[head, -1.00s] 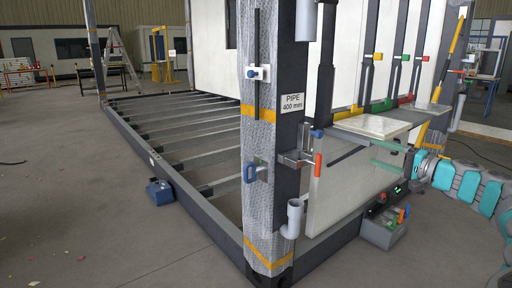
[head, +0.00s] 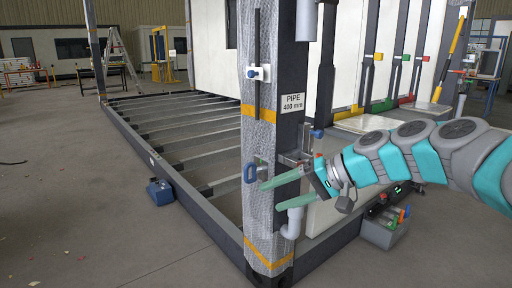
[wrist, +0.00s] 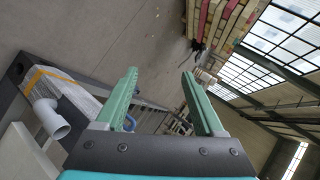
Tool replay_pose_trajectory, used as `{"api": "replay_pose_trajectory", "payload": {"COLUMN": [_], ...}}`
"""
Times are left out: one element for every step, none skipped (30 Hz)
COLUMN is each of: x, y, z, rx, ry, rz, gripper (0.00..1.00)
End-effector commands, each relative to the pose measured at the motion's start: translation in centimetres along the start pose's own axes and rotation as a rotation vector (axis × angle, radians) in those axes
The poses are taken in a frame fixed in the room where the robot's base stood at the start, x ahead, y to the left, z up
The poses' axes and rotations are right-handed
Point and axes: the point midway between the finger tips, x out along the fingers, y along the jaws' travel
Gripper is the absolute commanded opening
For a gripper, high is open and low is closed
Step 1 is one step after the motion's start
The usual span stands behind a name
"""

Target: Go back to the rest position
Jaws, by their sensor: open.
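My gripper (head: 270,196) is in front of the wrapped corner post (head: 259,130) in the head view, its two green fingers pointing left and spread apart. In the wrist view my gripper (wrist: 160,92) is open with nothing between its fingers. My teal and grey arm reaches in from the right edge and covers much of the pale panel (head: 322,216) behind it. I cannot tell whether the fingers touch the post.
A grey pipe elbow (head: 292,222) is close below my gripper. A grey box with coloured handles (head: 386,232) stands on the floor at right. A blue box (head: 160,191) lies beside the frame.

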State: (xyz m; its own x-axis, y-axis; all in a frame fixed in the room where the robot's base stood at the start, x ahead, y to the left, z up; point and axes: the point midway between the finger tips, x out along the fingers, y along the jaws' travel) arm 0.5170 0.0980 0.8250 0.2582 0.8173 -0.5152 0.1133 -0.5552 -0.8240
Motion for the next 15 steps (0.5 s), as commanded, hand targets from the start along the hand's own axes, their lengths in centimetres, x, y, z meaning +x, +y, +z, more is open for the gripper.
{"api": "replay_pose_trajectory", "payload": {"x": [1.2,1.8,2.4,2.7,2.9,3.0,3.0,2.9,2.5,2.1,1.7,0.9,0.3,-0.4,-1.3], "y": [0.0,0.5,1.1,1.7,2.5,3.6,4.5,5.6,7.0,8.1,9.3,10.8,11.9,12.9,14.2], "z": [3.4,5.2,7.8,9.6,11.4,13.7,15.4,17.1,19.2,20.9,22.4,24.3,25.7,26.9,28.4], "rx": [-0.022,-0.032,-0.044,-0.051,-0.055,-0.060,-0.064,-0.062,-0.061,-0.059,-0.053,-0.044,-0.037,-0.029,-0.016], "ry": [-0.057,-0.089,-0.130,-0.157,-0.185,-0.219,-0.241,-0.266,-0.292,-0.311,-0.331,-0.351,-0.366,-0.379,-0.393], "rz": [0.067,0.112,0.170,0.215,0.262,0.325,0.374,0.422,0.488,0.537,0.587,0.649,0.696,0.737,0.791], "gripper": [0.70,0.70,0.70,0.70,0.70,0.70,0.70,0.70,0.70,0.70,0.70,0.70,0.70,0.70,0.70]}}
